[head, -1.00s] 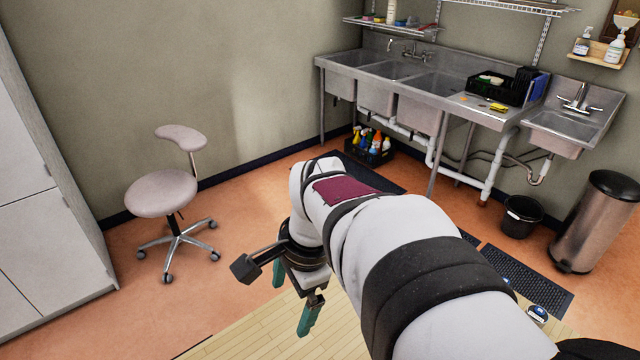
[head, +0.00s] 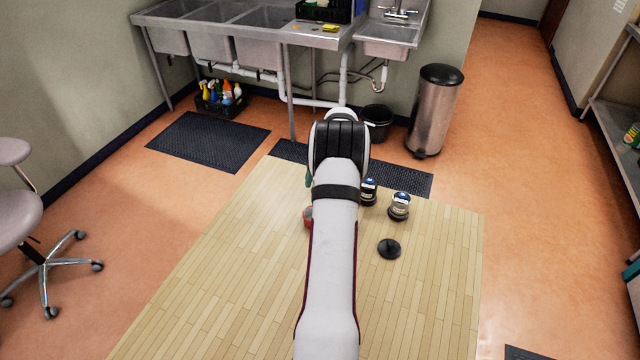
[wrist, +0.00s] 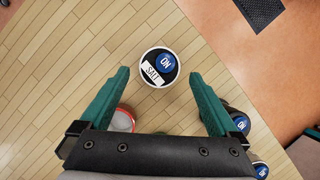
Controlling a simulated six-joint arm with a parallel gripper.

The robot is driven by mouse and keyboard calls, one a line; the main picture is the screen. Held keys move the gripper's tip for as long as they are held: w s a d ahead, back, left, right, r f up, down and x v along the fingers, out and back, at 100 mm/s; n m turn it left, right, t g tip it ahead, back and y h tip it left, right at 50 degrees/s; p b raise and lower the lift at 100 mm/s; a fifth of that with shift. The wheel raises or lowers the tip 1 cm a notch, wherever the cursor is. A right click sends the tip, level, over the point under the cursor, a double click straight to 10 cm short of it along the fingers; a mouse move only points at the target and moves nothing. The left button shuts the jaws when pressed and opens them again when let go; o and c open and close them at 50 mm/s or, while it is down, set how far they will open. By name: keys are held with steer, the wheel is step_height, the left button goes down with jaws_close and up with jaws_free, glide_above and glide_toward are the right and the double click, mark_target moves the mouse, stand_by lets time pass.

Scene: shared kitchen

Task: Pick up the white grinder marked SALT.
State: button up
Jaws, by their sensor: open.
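The white grinder marked SALT (wrist: 149,73) shows in the wrist view from above, with a white rim, a black top, a white SALT label and a blue knob reading ON. It appears upright on the wooden table (wrist: 90,40). My gripper (wrist: 159,74) is open, with its green fingers to the left and right of the grinder in the picture and gaps on both sides. I cannot tell how far above it the fingers are. In the head view my arm hides the SALT grinder and most of the gripper.
Two dark grinders with blue tops (head: 369,193) (head: 400,207) stand right of my arm. A black disc (head: 389,249) lies nearer. A red-sided item (head: 308,217) is partly hidden left of my arm; a red-rimmed round item (wrist: 122,120) is beside the left finger. The table's left part is clear.

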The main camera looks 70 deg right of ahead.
steer(key=x, duration=0.4)
steer(key=shift+w, duration=0.15)
jaws_close()
